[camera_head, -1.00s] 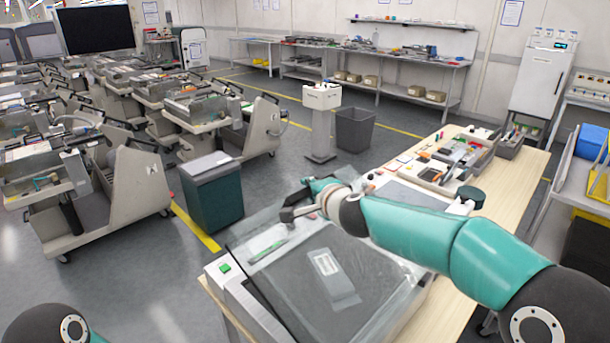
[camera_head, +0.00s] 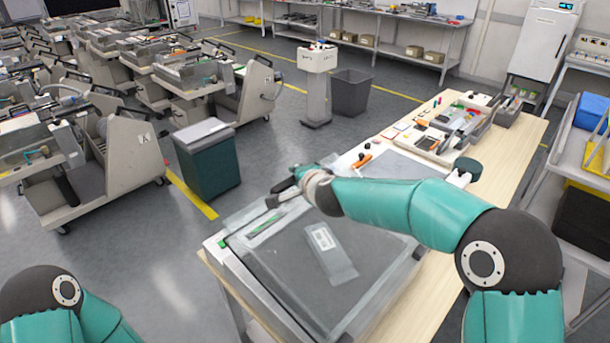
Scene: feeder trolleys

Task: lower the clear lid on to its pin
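The clear lid (camera_head: 372,266) is a see-through sheet over a shallow dark-floored box (camera_head: 232,268) on the near end of the wooden table. It lies low over the box, nearly flat. A pale labelled packet (camera_head: 325,250) and a green strip (camera_head: 265,226) show beneath or through it. My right gripper (camera_head: 274,195) is at the lid's far left edge. Its fingertips are small and partly hidden, so I cannot tell whether they are shut on the edge. The pin cannot be made out. My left arm shows at the bottom left; its gripper is out of view.
The wooden table (camera_head: 505,150) holds trays of parts (camera_head: 455,130) and a dark round pot (camera_head: 467,166) at the back right. A dark green bin (camera_head: 208,168) stands on the floor to the left. Feeder trolleys (camera_head: 130,170) fill the left.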

